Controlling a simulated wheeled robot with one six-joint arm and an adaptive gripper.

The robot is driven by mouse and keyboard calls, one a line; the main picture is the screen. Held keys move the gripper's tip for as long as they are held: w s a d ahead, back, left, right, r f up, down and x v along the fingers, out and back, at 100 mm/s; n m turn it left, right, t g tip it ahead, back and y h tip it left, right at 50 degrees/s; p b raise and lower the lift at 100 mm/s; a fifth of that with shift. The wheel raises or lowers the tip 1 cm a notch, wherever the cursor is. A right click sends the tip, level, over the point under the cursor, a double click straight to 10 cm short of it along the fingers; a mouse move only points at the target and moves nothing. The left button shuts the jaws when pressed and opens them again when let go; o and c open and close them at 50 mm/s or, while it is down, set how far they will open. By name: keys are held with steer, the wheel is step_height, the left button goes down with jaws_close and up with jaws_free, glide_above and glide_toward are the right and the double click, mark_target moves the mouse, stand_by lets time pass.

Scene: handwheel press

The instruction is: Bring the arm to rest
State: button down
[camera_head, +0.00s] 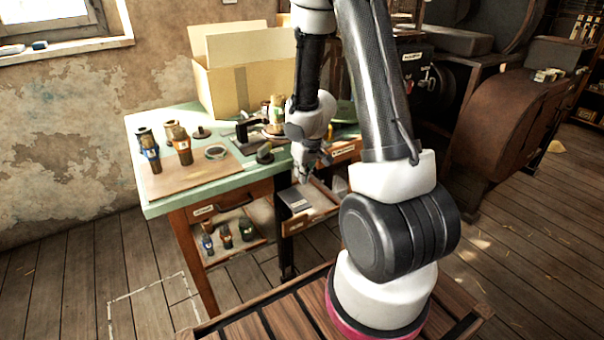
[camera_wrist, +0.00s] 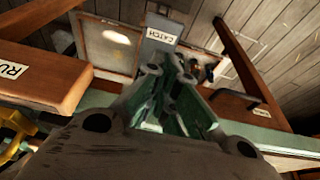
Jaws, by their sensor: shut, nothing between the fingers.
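My gripper (camera_head: 307,172) hangs from my arm above the open drawer (camera_head: 318,214) at the front right of the green-topped bench. Its fingers are shut with nothing between them. In the wrist view the closed fingers (camera_wrist: 174,78) point toward a grey block (camera_wrist: 160,38) labelled "CATCH". The same grey block (camera_head: 296,199) lies in the open drawer in the head view. I cannot tell how far the fingertips are from it.
The bench (camera_head: 225,178) carries a board with several small tools and a cardboard box (camera_head: 240,75). An open shelf (camera_head: 232,243) below holds several bottle-like items. A second drawer front (camera_wrist: 40,78) is close in the wrist view. Dark machinery (camera_head: 520,110) stands at right.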

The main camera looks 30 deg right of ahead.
stand_by(0.5)
steer(key=s+d+r+g+h, duration=0.1)
steer(key=s+d+r+g, duration=0.1)
steer(key=s, duration=0.4)
steer(key=s+d+r+g+h, duration=0.1)
steer(key=s+d+r+g, duration=0.15)
steer(key=s, duration=0.25)
steer(key=s+a+r+t, duration=0.1)
steer(key=s+a+r, duration=0.1)
steer(key=s+r, duration=0.2)
steer(key=s+a+r+t+y, duration=0.1)
steer(key=s+a+r+t, duration=0.1)
steer(key=r, duration=0.9)
steer(key=s+a+r+t, duration=0.2)
steer(key=s+a+r, duration=0.2)
steer(key=s+r, duration=0.2)
step_height(320, 180, up, 2)
steer(key=shift+s+r+y, duration=0.2)
steer(key=shift+y, duration=0.2)
